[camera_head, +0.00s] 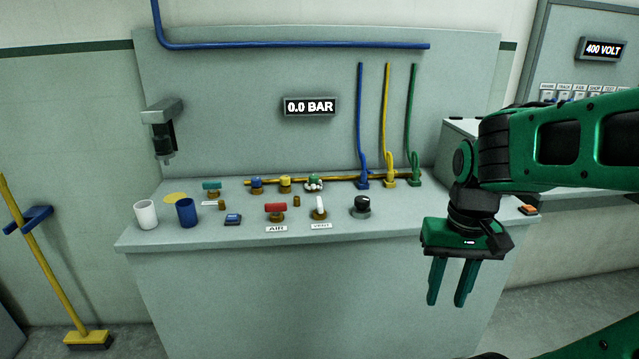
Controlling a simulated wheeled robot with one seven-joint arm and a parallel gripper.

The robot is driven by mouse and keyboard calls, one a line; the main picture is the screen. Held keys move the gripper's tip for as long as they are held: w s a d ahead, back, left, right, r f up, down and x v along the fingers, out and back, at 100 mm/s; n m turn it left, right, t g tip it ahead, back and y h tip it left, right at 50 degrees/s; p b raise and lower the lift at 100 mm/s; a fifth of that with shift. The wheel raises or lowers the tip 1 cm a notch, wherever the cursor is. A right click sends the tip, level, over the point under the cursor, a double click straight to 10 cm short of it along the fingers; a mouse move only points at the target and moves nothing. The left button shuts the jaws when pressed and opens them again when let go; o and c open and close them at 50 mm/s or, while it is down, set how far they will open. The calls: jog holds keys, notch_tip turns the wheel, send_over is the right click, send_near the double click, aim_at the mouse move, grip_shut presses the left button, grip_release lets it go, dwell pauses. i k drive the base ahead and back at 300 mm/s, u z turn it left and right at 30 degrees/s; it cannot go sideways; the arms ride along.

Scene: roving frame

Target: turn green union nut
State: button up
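A small green fitting (314,183) with white rounded parts sits on the bench, third in a row after a blue fitting (257,185) and a yellow fitting (285,184). It looks like the green union nut, but it is too small to see its shape clearly. My gripper (449,302) hangs in front of the bench's right part, fingers down, apart and empty. It is well to the right of the green fitting and touches nothing that I can see.
The bench (230,238) also carries a red-handled valve (276,210), a white lever (319,207), a black knob (361,205), a white cup (146,214) and a blue cup (187,212). Upright blue, yellow and green hoses (410,115) stand behind. The gauge (309,106) reads 0.0 BAR.

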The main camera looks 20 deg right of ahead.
aim_at(313, 178)
jog(key=u, duration=0.3)
jog(key=i, duration=1.15)
jog(key=z, duration=0.35)
